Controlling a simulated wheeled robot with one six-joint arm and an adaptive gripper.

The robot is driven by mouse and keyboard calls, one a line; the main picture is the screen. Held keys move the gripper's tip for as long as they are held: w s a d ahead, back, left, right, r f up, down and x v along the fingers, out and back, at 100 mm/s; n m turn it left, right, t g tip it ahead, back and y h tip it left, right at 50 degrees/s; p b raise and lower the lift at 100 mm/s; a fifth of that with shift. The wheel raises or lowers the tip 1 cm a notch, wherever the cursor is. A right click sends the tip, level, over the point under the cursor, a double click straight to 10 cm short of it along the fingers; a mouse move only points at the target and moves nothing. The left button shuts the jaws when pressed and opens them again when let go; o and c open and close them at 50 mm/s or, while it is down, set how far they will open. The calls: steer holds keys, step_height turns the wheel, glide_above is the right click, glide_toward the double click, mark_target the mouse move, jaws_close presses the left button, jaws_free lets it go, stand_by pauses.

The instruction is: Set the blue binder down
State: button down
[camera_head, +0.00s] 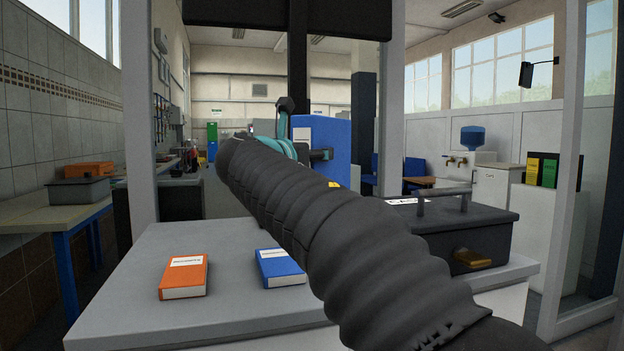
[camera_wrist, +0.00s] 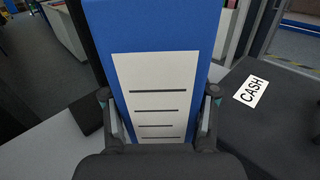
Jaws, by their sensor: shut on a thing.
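The blue binder (camera_head: 335,150) stands upright beyond my arm in the head view, partly hidden by my wrist. In the wrist view the blue binder (camera_wrist: 205,35) fills the middle, with a white lined label facing the camera. My gripper (camera_wrist: 158,118) is shut on it, with one finger at each side of the binder. In the head view my gripper (camera_head: 318,153) is mostly hidden behind my arm. The binder's lower edge is hidden, so I cannot tell whether it touches the grey tabletop (camera_head: 225,240).
An orange book (camera_head: 184,278) and a small blue book (camera_head: 279,268) lie on the tabletop's left and middle. A black cash box (camera_head: 462,235) stands at the right; its CASH label (camera_wrist: 251,91) shows in the wrist view. Grey posts frame the table.

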steer(key=shift+f+b, duration=0.6)
steer(key=shift+f, duration=1.55)
steer(key=shift+c, duration=1.3)
jaws_free()
steer(key=v, duration=1.1)
steer(key=shift+s+a+b, duration=0.15)
steer(key=shift+s+b, duration=0.05)
steer(key=shift+b, duration=0.1)
steer(key=w+d+r, duration=0.1)
steer(key=w+d, duration=0.1)
steer(key=w, duration=0.1)
steer(key=w+d+r, duration=0.1)
steer(key=w+d, duration=0.1)
steer(key=w, duration=0.2)
steer(key=w+d+r, duration=0.1)
steer(key=w+d, duration=0.1)
steer(key=w, duration=0.2)
steer(key=shift+w+d+r, duration=0.1)
steer(key=shift+w+r, duration=0.05)
steer(key=shift+r, duration=0.1)
